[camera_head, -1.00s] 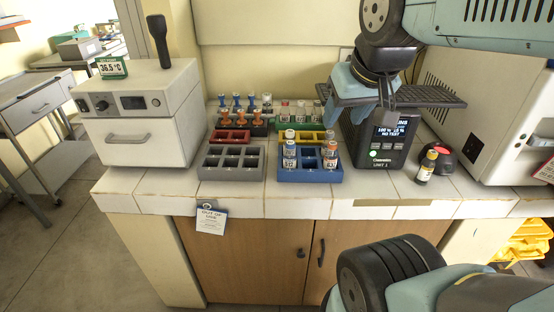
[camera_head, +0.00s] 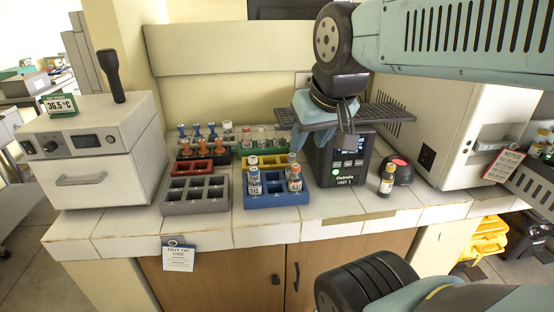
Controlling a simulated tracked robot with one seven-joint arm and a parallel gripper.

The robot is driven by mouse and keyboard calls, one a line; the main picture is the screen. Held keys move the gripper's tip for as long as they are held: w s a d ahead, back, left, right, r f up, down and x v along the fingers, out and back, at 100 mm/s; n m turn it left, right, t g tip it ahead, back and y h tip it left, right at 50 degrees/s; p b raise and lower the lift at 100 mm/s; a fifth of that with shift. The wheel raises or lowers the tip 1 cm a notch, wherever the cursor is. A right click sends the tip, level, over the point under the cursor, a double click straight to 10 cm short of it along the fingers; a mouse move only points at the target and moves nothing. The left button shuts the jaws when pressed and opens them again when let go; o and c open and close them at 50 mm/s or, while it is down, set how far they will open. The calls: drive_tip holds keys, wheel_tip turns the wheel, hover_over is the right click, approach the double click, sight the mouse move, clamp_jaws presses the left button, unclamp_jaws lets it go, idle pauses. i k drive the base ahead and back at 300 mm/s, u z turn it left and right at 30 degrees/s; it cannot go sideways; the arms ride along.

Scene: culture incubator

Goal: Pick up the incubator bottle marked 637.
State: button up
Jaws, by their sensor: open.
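Several small bottles stand upright in a blue rack (camera_head: 276,201) on the counter. One at the front right has an orange-red label (camera_head: 295,184) that seems to begin with 63; its last digit is too small to read. Another at the front left (camera_head: 254,184) has a blue label that looks like 512. More bottles stand behind these, partly hidden. My gripper (camera_head: 344,124) is open and empty, pointing down in front of the black shelf of a device, to the right of and above the blue rack. Its fingertips are partly hard to make out against the dark shelf.
A white incubator-like box (camera_head: 100,160) reading 36.5 °C stands left. Grey (camera_head: 195,196), red (camera_head: 193,169) and yellow (camera_head: 262,162) racks sit between.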

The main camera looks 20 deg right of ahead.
sight(295, 178)
drive_tip(key=z, duration=0.05)
drive_tip(key=i, duration=0.15)
drive_tip(key=z, duration=2)
drive_tip(key=k, duration=0.4)
drive_tip(key=u, duration=1.4)
drive_tip(key=i, duration=0.5)
drive_tip(key=u, duration=0.25)
